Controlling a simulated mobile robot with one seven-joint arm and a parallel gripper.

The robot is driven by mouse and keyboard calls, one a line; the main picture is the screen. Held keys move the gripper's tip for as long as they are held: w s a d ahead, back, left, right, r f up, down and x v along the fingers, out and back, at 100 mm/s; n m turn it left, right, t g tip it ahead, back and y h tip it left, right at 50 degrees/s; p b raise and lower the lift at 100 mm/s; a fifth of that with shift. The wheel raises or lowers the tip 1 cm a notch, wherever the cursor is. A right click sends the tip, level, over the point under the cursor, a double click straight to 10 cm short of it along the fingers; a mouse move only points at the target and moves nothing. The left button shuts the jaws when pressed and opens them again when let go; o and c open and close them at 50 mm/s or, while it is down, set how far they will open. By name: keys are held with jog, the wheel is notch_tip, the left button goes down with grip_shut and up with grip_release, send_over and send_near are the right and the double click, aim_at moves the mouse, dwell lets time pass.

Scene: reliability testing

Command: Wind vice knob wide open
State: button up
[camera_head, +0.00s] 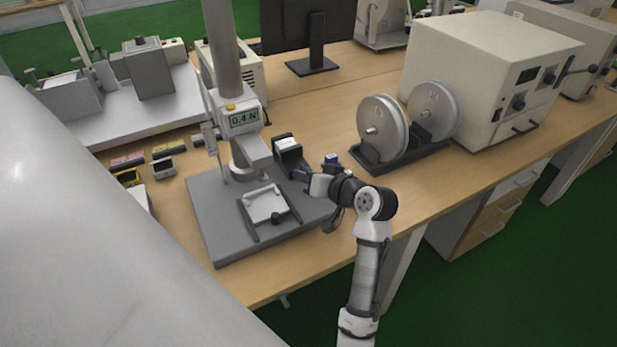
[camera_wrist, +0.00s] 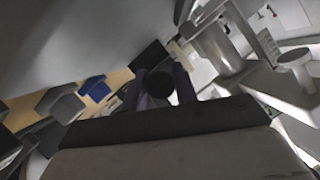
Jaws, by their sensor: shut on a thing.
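A small dark vice (camera_head: 285,162) with a white block in its top stands at the right rear of the grey base plate of a force tester. My gripper (camera_head: 303,176) is at the vice's front right side, its fingers pointing left. In the wrist view, a dark round knob (camera_wrist: 160,84) sits between the two bluish fingers of my gripper (camera_wrist: 161,88), which is shut on it. In the head view the knob is hidden by the fingers, and how far apart the vice jaws stand cannot be told.
The tester column with a display (camera_head: 242,119) reading 0.4 N rises left of the vice. A grey and white fixture (camera_head: 263,204) lies on the plate in front. A small blue item (camera_head: 332,158) is close behind my wrist. Two large reels (camera_head: 383,128) stand to the right.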

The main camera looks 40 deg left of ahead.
jog(key=n+t+h+b, duration=0.1)
jog(key=n, duration=0.1)
jog(key=shift+f+n+t, duration=0.1)
jog(key=shift+n+t, duration=0.2)
jog(key=shift+t, duration=0.1)
jog(key=shift+n+t+h+b, duration=0.4)
jog(key=shift+n+t+b, duration=0.45)
jog(key=shift+n, duration=0.35)
jog(key=n+t+b, duration=0.2)
jog(key=shift+f+n+h+b, duration=0.1)
jog(key=shift+n+h+b, duration=0.2)
jog(key=shift+n, duration=0.1)
jog(key=shift+n+t+b, duration=0.85)
jog(key=shift+n+b, duration=0.2)
jog(key=shift+n, duration=0.15)
jog(key=shift+r, duration=0.2)
jog(key=o, duration=0.9)
jog(key=shift+o, duration=0.2)
jog(key=shift+d, duration=0.1)
